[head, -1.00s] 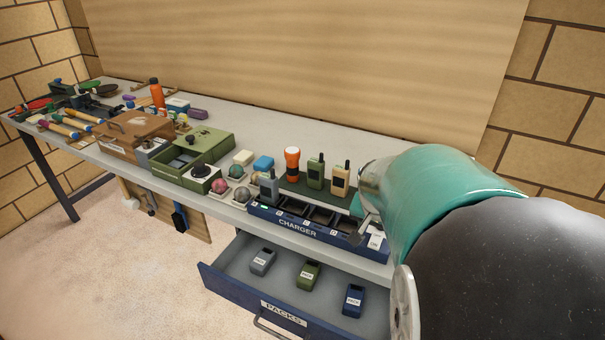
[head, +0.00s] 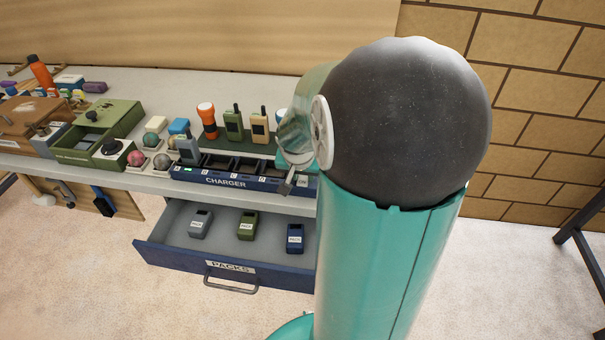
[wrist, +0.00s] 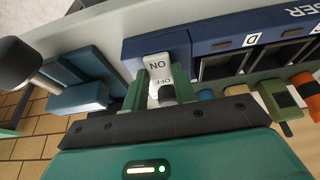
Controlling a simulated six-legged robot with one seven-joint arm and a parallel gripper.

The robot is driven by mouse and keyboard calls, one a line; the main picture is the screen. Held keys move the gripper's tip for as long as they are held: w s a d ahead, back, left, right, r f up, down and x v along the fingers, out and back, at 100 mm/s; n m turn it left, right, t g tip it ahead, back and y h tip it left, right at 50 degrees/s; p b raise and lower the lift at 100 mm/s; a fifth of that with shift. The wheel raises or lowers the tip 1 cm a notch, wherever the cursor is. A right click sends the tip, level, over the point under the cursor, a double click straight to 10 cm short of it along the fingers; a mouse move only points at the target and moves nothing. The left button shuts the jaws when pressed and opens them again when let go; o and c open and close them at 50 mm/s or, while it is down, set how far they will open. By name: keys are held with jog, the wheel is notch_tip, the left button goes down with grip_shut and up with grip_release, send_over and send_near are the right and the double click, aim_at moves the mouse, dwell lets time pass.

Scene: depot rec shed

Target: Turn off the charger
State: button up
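The charger (head: 255,186) is a long dark-blue unit with several bays at the bench's front edge. A small green light shows at its left end. Its right end carries a white switch plate (wrist: 156,70) marked ON and OFF, seen in the wrist view, with a short dark-tipped lever (wrist: 167,92) near the OFF mark. My gripper (wrist: 161,88) is at this plate. Its two green fingers stand apart, one on each side of the plate, and the lever shows between them. I cannot tell whether a finger touches the lever. In the head view my arm hides the switch.
A grey radio (head: 188,148) stands in the charger's left bay. An orange torch (head: 207,120), a green radio (head: 233,124) and a tan radio (head: 259,126) stand behind. Below, the open PACKS drawer (head: 170,250) holds three packs and juts out. Floor in front is clear.

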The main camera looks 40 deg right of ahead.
aim_at(303, 179)
jog(key=shift+w+d+g+y, duration=0.25)
jog(key=shift+d+g+y, duration=0.05)
jog(key=shift+g+y, duration=0.4)
jog(key=shift+o, duration=0.2)
jog(key=shift+d+r+g+y, duration=0.1)
jog(key=shift+d+g+y, duration=0.05)
jog(key=shift+g+y, duration=0.55)
jog(key=o, duration=1)
jog(key=shift+c, duration=0.2)
notch_tip(303, 179, up, 14)
jog(key=shift+a, duration=0.2)
